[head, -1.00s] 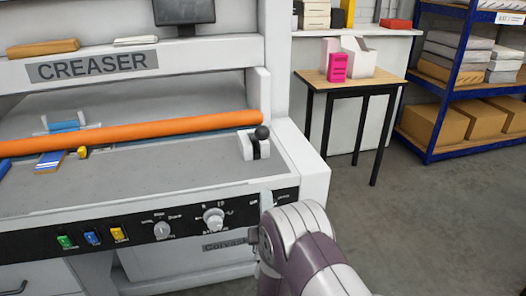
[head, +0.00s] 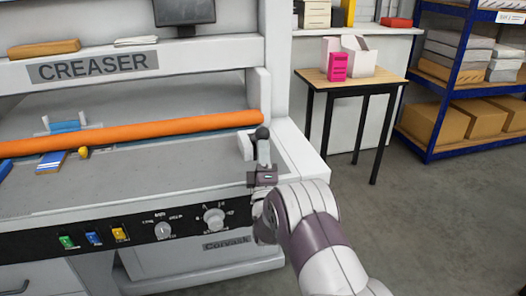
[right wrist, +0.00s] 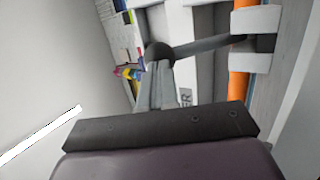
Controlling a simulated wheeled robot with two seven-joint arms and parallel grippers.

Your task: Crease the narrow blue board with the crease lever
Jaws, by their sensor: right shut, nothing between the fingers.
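The crease lever, with its black ball knob (head: 262,132), stands in a white slotted block (head: 245,146) at the right end of the creaser bed. My right gripper (head: 263,146) is shut and empty, with its fingertips right at the knob. In the right wrist view the knob (right wrist: 159,52) is just beyond the fingertips (right wrist: 158,72); I cannot tell if they touch. A narrow blue board (head: 52,161) lies at the left of the bed, partly hidden under the orange bar. My left gripper is not in view.
The orange bar (head: 180,127) spans the creaser. A yellow knob (head: 83,153) sits just in front of it at the left. The control panel (head: 140,232) runs along the front edge. The grey bed (head: 140,180) is clear in its middle. A small table (head: 350,84) stands to the right.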

